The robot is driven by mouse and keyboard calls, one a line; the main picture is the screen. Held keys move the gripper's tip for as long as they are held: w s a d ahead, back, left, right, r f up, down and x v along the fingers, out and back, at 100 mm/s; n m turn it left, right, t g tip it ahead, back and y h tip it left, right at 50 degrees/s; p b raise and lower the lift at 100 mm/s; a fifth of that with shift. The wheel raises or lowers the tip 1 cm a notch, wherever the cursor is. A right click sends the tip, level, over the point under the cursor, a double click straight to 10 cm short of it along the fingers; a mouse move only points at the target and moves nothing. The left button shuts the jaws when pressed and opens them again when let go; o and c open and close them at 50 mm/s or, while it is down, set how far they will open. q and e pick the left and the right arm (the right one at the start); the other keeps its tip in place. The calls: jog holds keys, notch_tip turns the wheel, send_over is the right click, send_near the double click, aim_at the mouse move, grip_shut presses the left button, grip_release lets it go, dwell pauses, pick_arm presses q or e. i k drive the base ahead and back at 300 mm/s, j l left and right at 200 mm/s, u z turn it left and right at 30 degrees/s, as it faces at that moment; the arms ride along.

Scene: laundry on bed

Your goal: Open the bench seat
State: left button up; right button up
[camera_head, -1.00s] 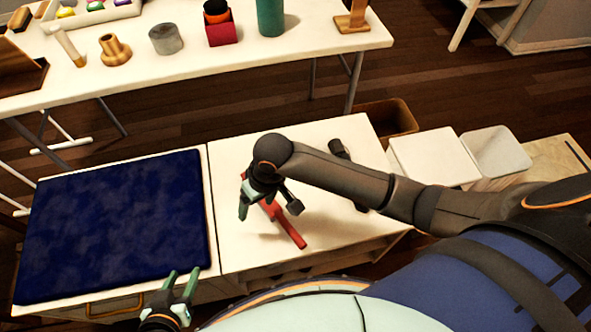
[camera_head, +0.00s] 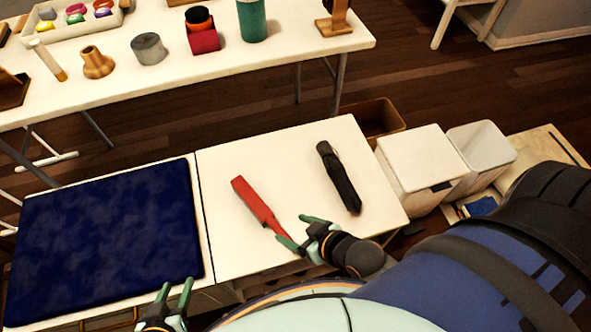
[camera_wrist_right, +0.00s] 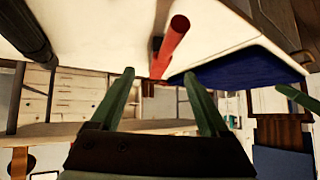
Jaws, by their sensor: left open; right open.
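The bench seat is a dark blue padded panel (camera_head: 105,235) on the left half of the white bench, lying flat and shut. A tan handle (camera_head: 108,322) shows partly on the bench front below it, cut by the picture's bottom edge. My left gripper (camera_head: 176,288) is open and empty near the seat's front right corner. My right gripper (camera_head: 290,228) is open beside the narrow end of a red folded item (camera_head: 250,198); I cannot tell if they touch. In the right wrist view, my right gripper's fingers (camera_wrist_right: 159,74) are apart, with the blue seat (camera_wrist_right: 240,68) beyond.
A black folded umbrella (camera_head: 339,178) lies on the white bench top (camera_head: 220,240). White bins (camera_head: 425,160) and a brown box (camera_head: 375,118) stand right of the bench. A long white table (camera_head: 270,58) with several objects stands behind. Dark floor lies between.

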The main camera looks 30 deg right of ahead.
aim_at(94, 249)
jog(key=j+u, duration=0.15)
jog(key=u, duration=0.2)
jog(key=j+u, duration=0.2)
jog(key=u, duration=0.2)
jog(key=j+u, duration=0.15)
jog(key=u, duration=0.2)
jog(key=k+j, duration=0.05)
